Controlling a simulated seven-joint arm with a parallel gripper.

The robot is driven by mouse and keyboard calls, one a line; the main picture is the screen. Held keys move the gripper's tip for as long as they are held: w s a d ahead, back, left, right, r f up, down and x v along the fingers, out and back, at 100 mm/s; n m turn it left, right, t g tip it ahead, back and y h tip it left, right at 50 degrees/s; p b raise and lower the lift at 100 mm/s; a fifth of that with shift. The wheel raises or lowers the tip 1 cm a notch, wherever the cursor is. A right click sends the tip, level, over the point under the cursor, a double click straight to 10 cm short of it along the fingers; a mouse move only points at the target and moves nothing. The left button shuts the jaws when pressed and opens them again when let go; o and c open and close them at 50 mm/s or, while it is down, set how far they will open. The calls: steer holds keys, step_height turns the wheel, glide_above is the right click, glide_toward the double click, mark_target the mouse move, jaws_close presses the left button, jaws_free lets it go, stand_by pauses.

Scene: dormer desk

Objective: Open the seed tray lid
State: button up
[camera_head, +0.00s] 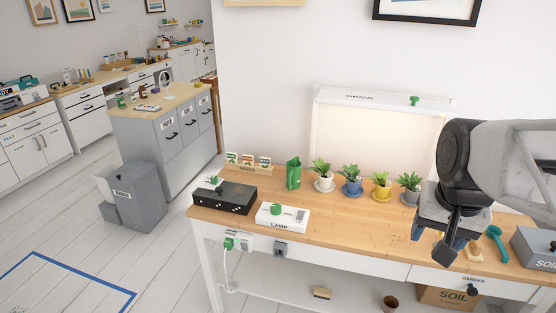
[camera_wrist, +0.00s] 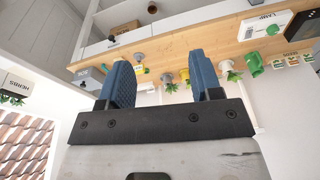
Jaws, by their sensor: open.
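The seed tray (camera_head: 224,200) is a dark box labelled SEEDS at the left end of the wooden bench. The tray also shows at the upper right of the wrist view (camera_wrist: 303,28). My gripper (camera_wrist: 160,75) is open and empty, its blue fingers apart. In the head view my gripper (camera_head: 448,242) hangs over the right part of the bench, far from the tray.
A white LAMP box (camera_head: 283,217) with a green knob stands just right of the tray. Seed packets (camera_head: 248,162), a green jug (camera_head: 293,174) and several potted plants (camera_head: 351,180) line the back. A teal trowel (camera_head: 496,243) and grey SOIL box (camera_head: 537,248) lie right.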

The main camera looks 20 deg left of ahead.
steer(key=w+a+f+m+g, duration=0.15)
steer(key=w+a+m, duration=0.25)
steer(key=w+a, duration=2.4)
steer(key=m, duration=0.4)
glide_above(219, 188)
steer(key=shift+g, duration=0.35)
steer(key=f, duration=1.9)
steer(key=shift+d+f, duration=0.25)
steer(key=shift+f, duration=0.05)
steer(key=shift+a+f, duration=0.15)
steer(key=shift+a, duration=0.15)
steer(key=shift+f, duration=0.15)
steer(key=shift+f, duration=3.75)
jaws_close()
